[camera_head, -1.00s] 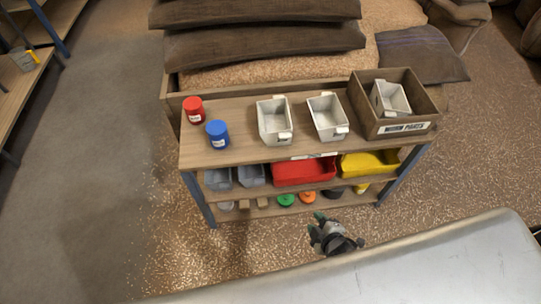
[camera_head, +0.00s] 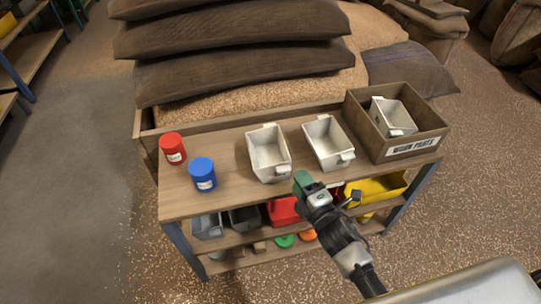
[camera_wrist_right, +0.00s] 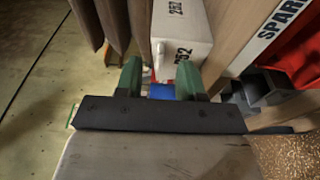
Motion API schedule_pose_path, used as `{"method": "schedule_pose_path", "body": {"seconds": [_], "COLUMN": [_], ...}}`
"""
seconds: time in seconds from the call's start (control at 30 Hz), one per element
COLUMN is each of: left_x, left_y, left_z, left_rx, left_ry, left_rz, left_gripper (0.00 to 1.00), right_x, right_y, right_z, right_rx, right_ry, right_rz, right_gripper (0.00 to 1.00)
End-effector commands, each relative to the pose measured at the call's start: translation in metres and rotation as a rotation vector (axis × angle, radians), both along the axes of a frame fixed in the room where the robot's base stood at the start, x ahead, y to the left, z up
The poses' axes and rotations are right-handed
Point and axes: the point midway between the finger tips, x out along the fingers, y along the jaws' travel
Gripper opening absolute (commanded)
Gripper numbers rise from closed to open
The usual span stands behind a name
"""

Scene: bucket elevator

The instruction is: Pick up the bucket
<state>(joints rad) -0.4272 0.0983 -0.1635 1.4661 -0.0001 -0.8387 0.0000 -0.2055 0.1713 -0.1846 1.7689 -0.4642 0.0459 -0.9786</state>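Two whitish-grey open buckets stand upright on the tabletop, a left one (camera_head: 268,153) and a right one (camera_head: 328,143). A third similar bucket (camera_head: 394,116) sits tilted inside a wooden crate (camera_head: 407,148). My right gripper (camera_head: 304,183) is at the table's front edge, just in front of the gap between the two standing buckets. In the wrist view its green fingers (camera_wrist_right: 159,78) are apart, with nothing between them. A bucket marked 252 (camera_wrist_right: 181,38) lies just past the fingertips there; I cannot tell which one it is. My left gripper is out of view.
A red jar (camera_head: 173,148) and a blue jar (camera_head: 203,174) stand on the table's left part. Grey, red and yellow bins (camera_head: 375,189) fill the shelf below. Brown sacks (camera_head: 230,40) are stacked behind the table. Floor at left is clear.

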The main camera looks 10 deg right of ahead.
Motion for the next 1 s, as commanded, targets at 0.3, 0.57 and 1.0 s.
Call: {"method": "schedule_pose_path", "body": {"seconds": [0.3,0.57,1.0], "left_x": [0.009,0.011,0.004], "left_y": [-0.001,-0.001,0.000], "left_z": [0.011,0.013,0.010], "left_rx": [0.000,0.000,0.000], "left_ry": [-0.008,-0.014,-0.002], "left_rz": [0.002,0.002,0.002], "left_gripper": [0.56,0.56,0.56], "right_x": [0.039,0.040,0.040], "right_y": [0.011,0.011,0.011], "right_z": [-0.001,-0.002,-0.001], "right_rx": [0.001,0.002,0.002], "right_ry": [0.000,0.001,0.000], "right_rz": [0.000,0.000,0.000], "right_gripper": [0.38,0.35,0.00]}}
